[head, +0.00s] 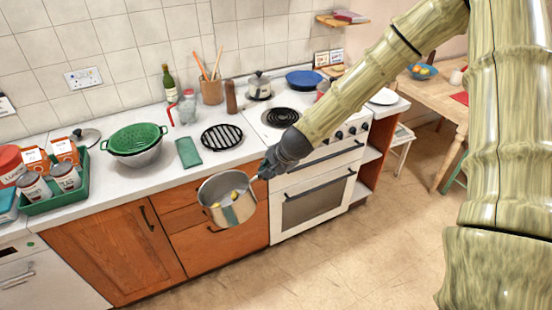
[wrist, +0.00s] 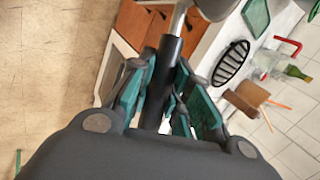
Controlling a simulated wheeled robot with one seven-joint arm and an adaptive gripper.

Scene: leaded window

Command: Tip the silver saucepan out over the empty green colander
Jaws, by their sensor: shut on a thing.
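Only a bit of the pan shows at the top of the wrist view. The green colander (head: 137,137) stands on the counter to the left of the pan, seated on a pale bowl (head: 143,157). No food shows inside the colander.
A green tray (head: 60,203) with tins and boxes stands left of the colander. A green cloth (head: 188,152) and black rack (head: 222,137) lie to its right. A bottle (head: 169,85) and a utensil pot (head: 212,92) stand behind. The cooker (head: 310,195) is at right.

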